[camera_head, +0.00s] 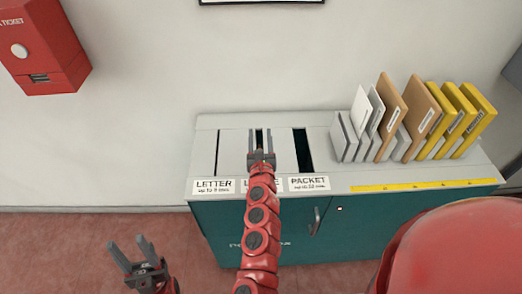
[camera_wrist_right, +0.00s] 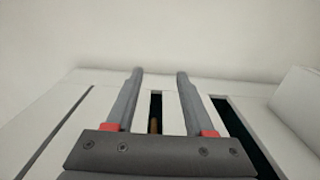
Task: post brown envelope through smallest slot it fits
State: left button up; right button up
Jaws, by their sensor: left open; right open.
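My right gripper (camera_head: 261,142) is open above the middle slot (camera_head: 259,136) of the grey counter top, its two fingers apart. In the right wrist view a narrow brown edge, likely a brown envelope (camera_wrist_right: 155,125), shows down inside the middle slot, between the open fingers (camera_wrist_right: 160,80). The narrow LETTER slot (camera_head: 219,152) lies to the left and the wide PACKET slot (camera_head: 303,150) to the right. The middle label is mostly hidden by my right arm. My left gripper (camera_head: 132,255) is open and empty, low in front of the cabinet's left side.
A rack (camera_head: 343,140) right of the slots holds white, brown (camera_head: 390,117) and yellow (camera_head: 471,118) envelopes upright. A yellow ruler strip (camera_head: 420,186) runs along the front edge. A red ticket box (camera_head: 42,45) hangs on the wall. The teal cabinet (camera_head: 350,225) stands below.

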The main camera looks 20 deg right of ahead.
jog(key=v, duration=1.7)
jog(key=shift+r, duration=0.1)
dwell(0.4)
